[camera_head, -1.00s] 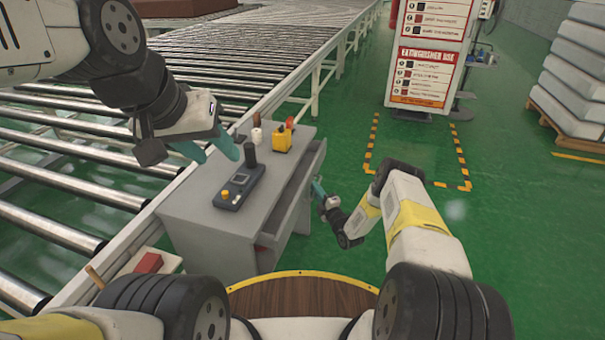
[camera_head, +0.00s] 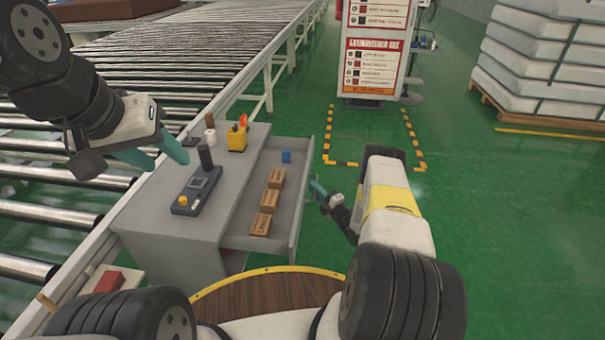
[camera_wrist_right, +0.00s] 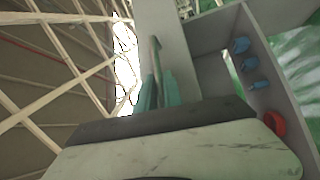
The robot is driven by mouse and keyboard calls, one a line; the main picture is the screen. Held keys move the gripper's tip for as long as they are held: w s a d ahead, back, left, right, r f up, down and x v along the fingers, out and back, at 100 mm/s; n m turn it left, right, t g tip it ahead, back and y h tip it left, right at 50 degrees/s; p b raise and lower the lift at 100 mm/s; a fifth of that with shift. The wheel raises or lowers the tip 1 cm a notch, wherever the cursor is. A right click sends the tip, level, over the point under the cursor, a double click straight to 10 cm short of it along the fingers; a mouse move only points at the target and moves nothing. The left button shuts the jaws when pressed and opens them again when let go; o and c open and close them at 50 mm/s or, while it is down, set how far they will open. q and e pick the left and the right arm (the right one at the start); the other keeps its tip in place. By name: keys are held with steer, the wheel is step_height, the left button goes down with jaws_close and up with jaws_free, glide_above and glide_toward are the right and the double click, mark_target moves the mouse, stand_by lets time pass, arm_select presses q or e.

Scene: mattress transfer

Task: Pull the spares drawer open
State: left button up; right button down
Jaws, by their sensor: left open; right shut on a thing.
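The spares drawer (camera_head: 290,215) stands well out from the right side of the grey cabinet (camera_head: 150,212). Several brown boxes (camera_head: 269,201) and a small blue item (camera_head: 286,156) lie inside it. My right gripper (camera_head: 314,191) is at the drawer's outer front. In the right wrist view its teal fingers (camera_wrist_right: 158,90) are shut on the drawer handle (camera_wrist_right: 155,52), a thin bar on the grey front. The fingers partly hide the handle. My left gripper (camera_head: 160,154) is open and empty above the cabinet's left edge, apart from the drawer.
A control box (camera_head: 197,190) and a yellow holder (camera_head: 237,138) stand on the cabinet top. A roller conveyor (camera_head: 190,60) runs along the left. A sign stand (camera_head: 376,50) and stacked mattresses (camera_head: 545,60) are at the back. Green floor right of the drawer is clear.

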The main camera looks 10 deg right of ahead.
steer(key=shift+f, duration=0.1)
steer(key=c, duration=1.8)
jaws_free()
steer(key=shift+o, duration=0.2)
steer(key=v, duration=0.8)
steer(key=shift+a, duration=0.1)
